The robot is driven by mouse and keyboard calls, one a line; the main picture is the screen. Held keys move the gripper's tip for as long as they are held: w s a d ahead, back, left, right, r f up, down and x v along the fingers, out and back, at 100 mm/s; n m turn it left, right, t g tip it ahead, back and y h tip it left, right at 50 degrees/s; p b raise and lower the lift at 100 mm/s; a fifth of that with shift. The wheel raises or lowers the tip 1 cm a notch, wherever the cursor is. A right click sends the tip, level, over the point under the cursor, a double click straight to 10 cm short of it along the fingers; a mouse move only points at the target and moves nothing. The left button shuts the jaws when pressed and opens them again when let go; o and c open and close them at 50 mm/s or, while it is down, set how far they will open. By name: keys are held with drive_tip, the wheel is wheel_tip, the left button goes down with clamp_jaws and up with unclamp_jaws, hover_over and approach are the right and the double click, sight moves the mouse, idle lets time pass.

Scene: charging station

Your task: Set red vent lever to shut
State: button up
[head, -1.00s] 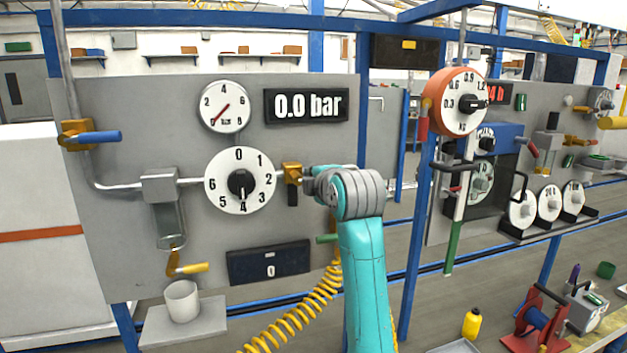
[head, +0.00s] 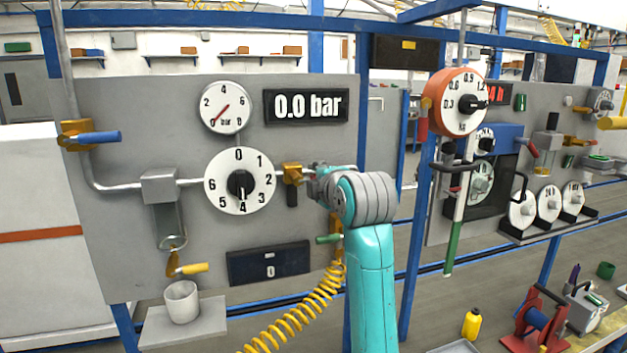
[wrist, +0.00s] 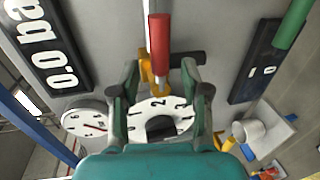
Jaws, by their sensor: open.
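The red vent lever (wrist: 159,40) shows in the wrist view. It points toward the top of that picture, in line with the pale pipe. Its lower end is at an orange valve body (wrist: 147,75), which also shows in the head view (head: 292,174) right of the round dial. A black stub (wrist: 188,60) sticks out sideways from that body. In the head view my arm hides the red lever. My gripper (wrist: 160,75) is open, its two fingers apart on either side of the valve area. I see nothing held; whether a finger touches the lever is unclear.
The white dial (head: 239,181) is left of the valve, below a 0.0 bar display (head: 306,105). A green handle (head: 328,239) and a yellow coiled hose (head: 310,305) are below. A blue-handled valve (head: 98,137) is far left. A second panel stands at right.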

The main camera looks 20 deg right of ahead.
drive_tip(key=s+r, duration=0.1)
drive_tip(key=s, duration=0.7)
drive_tip(key=shift+s+r, duration=0.35)
drive_tip(key=shift+s, duration=0.05)
drive_tip(key=s+a+f+m, duration=0.1)
drive_tip(key=s+f+m, duration=0.25)
drive_tip(key=f, duration=1.15)
drive_tip(key=s+f+m, duration=0.3)
drive_tip(key=s+f, duration=0.1)
drive_tip(key=f, duration=1.2)
drive_tip(key=s+f+m, duration=0.3)
drive_tip(key=s+f, duration=0.5)
drive_tip(key=s+a+f+m, duration=0.15)
drive_tip(key=s+f, duration=0.25)
drive_tip(key=s, duration=0.5)
drive_tip(key=s+f+m, duration=0.3)
drive_tip(key=s, duration=0.6)
drive_tip(key=s+r+m+g, duration=0.1)
drive_tip(key=s+m, duration=0.3)
drive_tip(key=s, duration=1.4)
drive_tip(key=shift+s+r, duration=0.25)
drive_tip(key=shift+r, duration=0.4)
